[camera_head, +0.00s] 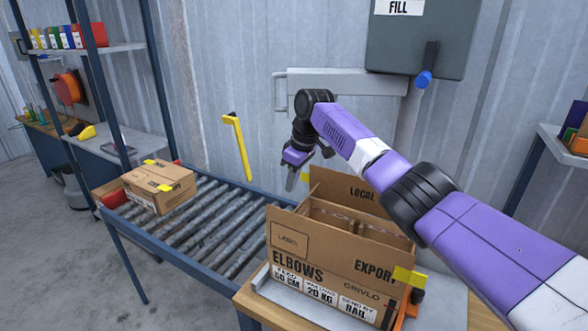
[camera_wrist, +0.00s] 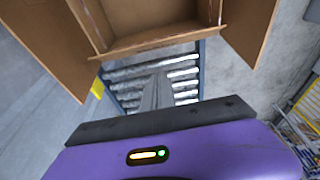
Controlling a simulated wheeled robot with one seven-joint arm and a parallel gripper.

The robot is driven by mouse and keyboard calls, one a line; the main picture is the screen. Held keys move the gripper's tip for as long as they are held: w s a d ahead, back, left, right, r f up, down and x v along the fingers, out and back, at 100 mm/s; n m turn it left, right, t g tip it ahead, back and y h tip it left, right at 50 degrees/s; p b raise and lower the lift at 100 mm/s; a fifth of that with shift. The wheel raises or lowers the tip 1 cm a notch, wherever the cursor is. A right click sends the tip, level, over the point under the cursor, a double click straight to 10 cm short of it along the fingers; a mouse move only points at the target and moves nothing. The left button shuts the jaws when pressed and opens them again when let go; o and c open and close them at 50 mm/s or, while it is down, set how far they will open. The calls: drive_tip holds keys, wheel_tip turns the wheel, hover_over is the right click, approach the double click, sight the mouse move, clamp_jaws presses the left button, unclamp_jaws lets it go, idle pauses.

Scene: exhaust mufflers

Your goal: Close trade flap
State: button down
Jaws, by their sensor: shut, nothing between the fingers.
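The open carton (camera_head: 325,285), printed "ELBOWS", stands at the near end of the roller conveyor. A raised flap printed "LOCAL" (camera_head: 345,188) stands at its back. "EXPORT" and a label outline are printed on its front side. I cannot read "trade" on any flap. My gripper (camera_head: 291,180) is shut and empty, pointing down just left of the raised back flap. In the wrist view the fingers (camera_wrist: 157,92) are over the rollers, apart from the carton. Carton flaps stand spread at left (camera_wrist: 50,45) and right (camera_wrist: 250,25).
A closed carton (camera_head: 158,187) sits on the far left of the roller conveyor (camera_head: 215,218); the rollers between are clear. A yellow bar (camera_head: 237,146) stands behind the conveyor. A grey box (camera_head: 420,35) marked "FILL" with a blue-tipped lever hangs on the wall.

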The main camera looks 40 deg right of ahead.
drive_tip(key=shift+s+d+f+p, duration=0.3)
drive_tip(key=shift+s+f, duration=0.1)
drive_tip(key=shift+s, duration=0.4)
drive_tip(key=shift+s+d+f+p, duration=0.2)
drive_tip(key=shift+s+d+f, duration=0.15)
drive_tip(key=shift+s, duration=0.4)
drive_tip(key=shift+s+f, duration=0.1)
drive_tip(key=shift+f, duration=0.05)
